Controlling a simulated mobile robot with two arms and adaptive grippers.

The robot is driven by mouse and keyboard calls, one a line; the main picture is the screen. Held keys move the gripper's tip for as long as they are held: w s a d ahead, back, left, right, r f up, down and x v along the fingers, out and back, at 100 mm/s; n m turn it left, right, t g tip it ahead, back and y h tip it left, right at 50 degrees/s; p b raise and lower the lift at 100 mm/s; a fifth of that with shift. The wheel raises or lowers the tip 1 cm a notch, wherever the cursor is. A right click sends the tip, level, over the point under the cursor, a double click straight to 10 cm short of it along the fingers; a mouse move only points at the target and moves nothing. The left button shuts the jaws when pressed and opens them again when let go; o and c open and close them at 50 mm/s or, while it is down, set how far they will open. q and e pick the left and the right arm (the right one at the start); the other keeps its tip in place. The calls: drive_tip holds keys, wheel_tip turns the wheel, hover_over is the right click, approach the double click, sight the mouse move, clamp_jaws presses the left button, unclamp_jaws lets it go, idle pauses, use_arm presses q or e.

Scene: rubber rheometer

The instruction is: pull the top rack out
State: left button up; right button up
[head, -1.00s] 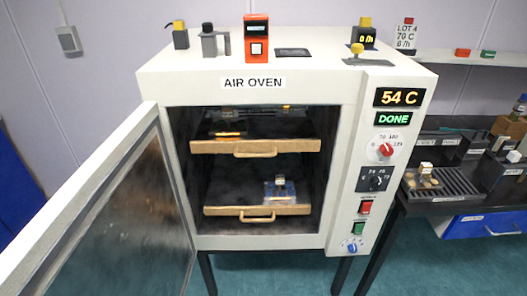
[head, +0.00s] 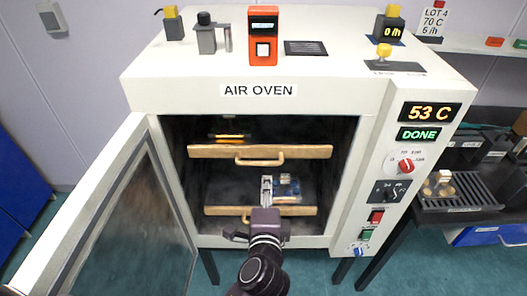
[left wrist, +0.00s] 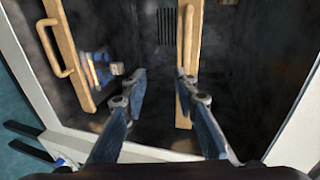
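The top rack (head: 225,152) is a wooden-fronted shelf with a wooden bar handle (head: 260,161), inside the open air oven (head: 245,108). My left gripper (head: 266,182) reaches up from below, in front of the oven opening, under the top rack's handle in the picture. In the left wrist view, turned sideways, my left gripper (left wrist: 161,73) is open with nothing between its fingertips. The top rack's front (left wrist: 184,110) shows by the right finger, which partly hides it. The bottom rack (head: 225,211) shows at the left there, with its handle (left wrist: 50,48). My right gripper is out of view.
The oven door (head: 135,225) stands open at the left. A blue-and-clear item (head: 288,187) sits on the bottom rack. The control panel (head: 390,190) is at the right, reading 53 C and DONE. A side table holds a slotted black tray (head: 460,192).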

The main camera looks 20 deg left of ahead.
sight(264, 165)
use_arm(q)
drive_tip(key=shift+y, duration=0.3)
drive_tip(key=r, duration=0.1)
drive_tip(key=a+r, duration=0.1)
drive_tip(key=w+r, duration=0.1)
drive_tip(key=shift+a+r, duration=0.15)
drive_tip(key=shift+r, duration=0.25)
drive_tip(key=p+x, duration=0.1)
drive_tip(key=x, duration=0.5)
drive_tip(key=shift+w+a+p, duration=0.1)
drive_tip(key=shift+w+p, duration=0.2)
drive_tip(key=shift+w, duration=0.05)
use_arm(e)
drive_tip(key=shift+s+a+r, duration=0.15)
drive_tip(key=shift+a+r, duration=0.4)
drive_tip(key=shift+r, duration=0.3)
use_arm(q)
drive_tip(key=shift+f, duration=0.1)
drive_tip(key=shift+c, duration=0.3)
clamp_jaws()
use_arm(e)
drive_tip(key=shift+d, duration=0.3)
